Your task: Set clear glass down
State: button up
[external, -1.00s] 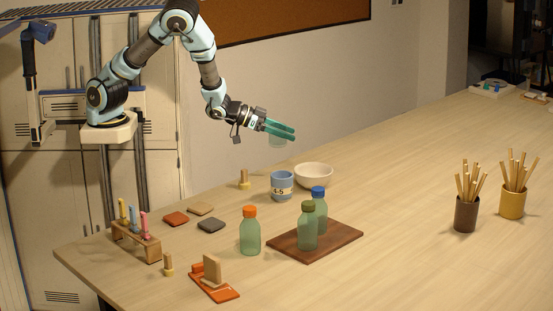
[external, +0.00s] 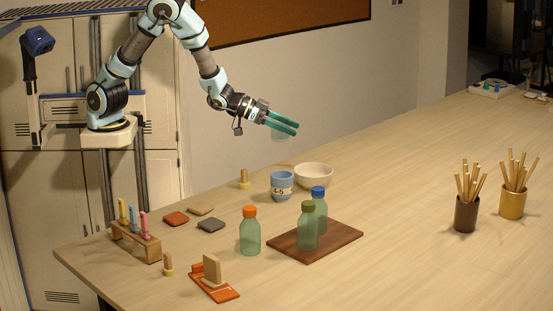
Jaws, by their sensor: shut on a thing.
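My gripper (external: 284,124) has long green fingers and is shut on the clear glass (external: 279,135). The glass is faint and see-through, and shows just below the fingers. My gripper holds it in the air above the back part of the table, over the area behind the white bowl (external: 313,176) and the blue cup (external: 282,186). The upper part of the glass is hidden by the fingers.
A brown board (external: 315,240) bears two capped bottles, and an orange-capped bottle (external: 250,232) stands left of it. Two pots of sticks (external: 466,214) (external: 513,203) stand at right. Coloured tiles (external: 211,225) and a test-tube rack (external: 137,241) are at left. The table's middle right is clear.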

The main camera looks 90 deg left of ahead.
jog(key=s+d+f+m+g+h+b, duration=0.1)
jog(key=d+m+h+b, duration=0.2)
jog(key=d, duration=0.7)
jog(key=s+d+f+m+g+h+b, duration=0.1)
jog(key=d+m+g+h+b, duration=0.15)
jog(key=d, duration=0.75)
jog(key=s+d+r+m+g+h+b, duration=0.2)
jog(key=s+d+m+g+h+b, duration=0.15)
jog(key=s+d, duration=0.45)
jog(key=s+d+r+m+g+h+b, duration=0.1)
jog(key=s+d+m+g+h+b, duration=0.2)
jog(key=d, duration=0.9)
jog(key=shift+m+y, duration=0.6)
jog(key=f, duration=0.6)
jog(key=f+p, duration=0.1)
jog(key=f, duration=0.2)
jog(key=shift+a+f, duration=0.35)
jog(key=shift+f, duration=0.05)
jog(key=shift+f+p, duration=0.3)
jog(key=shift+f, duration=2.3)
jog(key=shift+f, duration=0.15)
jog(key=o, duration=1.5)
jog(key=shift+o, duration=0.2)
